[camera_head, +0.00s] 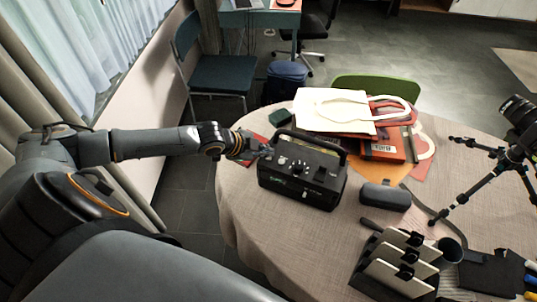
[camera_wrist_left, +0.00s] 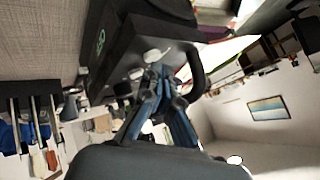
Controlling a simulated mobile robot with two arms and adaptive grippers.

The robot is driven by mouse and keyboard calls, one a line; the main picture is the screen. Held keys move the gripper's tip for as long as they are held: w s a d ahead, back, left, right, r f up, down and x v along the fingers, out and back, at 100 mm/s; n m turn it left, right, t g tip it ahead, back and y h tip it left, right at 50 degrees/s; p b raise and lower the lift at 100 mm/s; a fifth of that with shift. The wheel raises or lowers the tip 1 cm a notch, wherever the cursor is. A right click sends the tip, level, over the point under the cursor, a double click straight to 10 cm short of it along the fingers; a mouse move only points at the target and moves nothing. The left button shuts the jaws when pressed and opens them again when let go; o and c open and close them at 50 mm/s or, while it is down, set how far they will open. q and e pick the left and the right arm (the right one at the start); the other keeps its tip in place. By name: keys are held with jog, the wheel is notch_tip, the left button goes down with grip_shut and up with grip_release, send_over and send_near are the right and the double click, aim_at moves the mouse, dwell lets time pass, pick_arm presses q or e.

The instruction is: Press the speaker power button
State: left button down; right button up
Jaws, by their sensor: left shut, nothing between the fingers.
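The speaker (camera_head: 302,172) is a black box with a carrying handle, standing on the table near its left edge. Knobs and small controls sit on its top; I cannot tell which one is the power button. My left gripper (camera_head: 266,150) is shut and empty, at the upper left corner of the speaker's top. In the left wrist view the speaker (camera_wrist_left: 128,62) is tilted, and the shut fingertips (camera_wrist_left: 160,72) are close to a pale knob (camera_wrist_left: 152,56) on its top. I cannot tell whether they touch it. My right gripper does not show.
A tote bag (camera_head: 335,108) and red-orange items lie behind the speaker. A dark case (camera_head: 385,196) is to its right, with a rack of upright cards (camera_head: 400,265) in front. A camera tripod (camera_head: 490,170) stands at the right. Bare tablecloth (camera_head: 265,240) lies in front of the speaker.

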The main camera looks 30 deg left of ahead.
pick_arm(q)
jog(key=shift+f, duration=0.4)
jog(key=shift+r, duration=0.1)
dwell(0.4)
jog(key=shift+r+p, duration=0.75)
jog(key=shift+p, duration=0.05)
jog(key=shift+r, duration=0.15)
notch_tip(320, 180, up, 5)
jog(key=p, duration=0.5)
dwell(0.4)
